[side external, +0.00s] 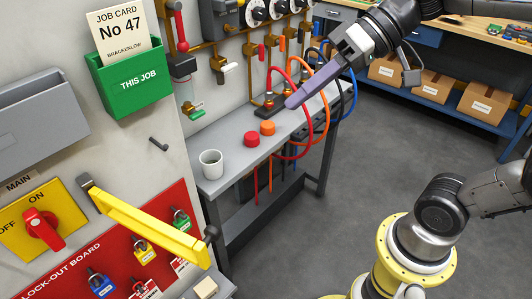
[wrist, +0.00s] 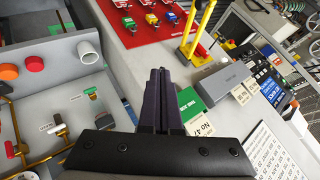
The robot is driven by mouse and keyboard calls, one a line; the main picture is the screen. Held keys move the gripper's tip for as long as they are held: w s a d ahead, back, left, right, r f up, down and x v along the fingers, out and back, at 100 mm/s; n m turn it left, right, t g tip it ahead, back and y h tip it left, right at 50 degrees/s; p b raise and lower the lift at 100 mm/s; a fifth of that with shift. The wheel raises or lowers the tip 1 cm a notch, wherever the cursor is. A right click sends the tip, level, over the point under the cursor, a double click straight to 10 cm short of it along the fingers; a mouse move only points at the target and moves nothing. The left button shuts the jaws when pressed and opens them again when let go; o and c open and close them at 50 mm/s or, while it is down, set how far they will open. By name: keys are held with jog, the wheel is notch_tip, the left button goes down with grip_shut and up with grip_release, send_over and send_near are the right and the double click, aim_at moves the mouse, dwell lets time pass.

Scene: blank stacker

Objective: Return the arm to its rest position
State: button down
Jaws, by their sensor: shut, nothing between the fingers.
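My gripper (side external: 297,99) is shut and empty in the side external view. Its long purple-grey fingers point down and left, and in the picture they overlap the hoses above the grey bench. In the wrist view the gripper (wrist: 157,72) also shows with its two dark fingers together and nothing between them. My arm reaches in from the upper right of the side external view, clear of the floor.
A grey bench (side external: 226,180) carries a white cup (side external: 211,164), a red cap (side external: 252,139) and an orange cap (side external: 267,127). Red, orange and blue hoses loop by the bench. A yellow bar (side external: 150,222) juts out over the lock-out board (side external: 60,277). Open floor (side external: 350,200) lies right of the bench.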

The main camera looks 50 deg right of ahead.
jog(key=s+d+f+h, duration=0.7)
jog(key=s+d+f, duration=0.2)
jog(key=d+f, duration=0.1)
jog(key=shift+d+h, duration=0.4)
jog(key=shift+d, duration=0.5)
jog(key=shift+s+f, duration=0.1)
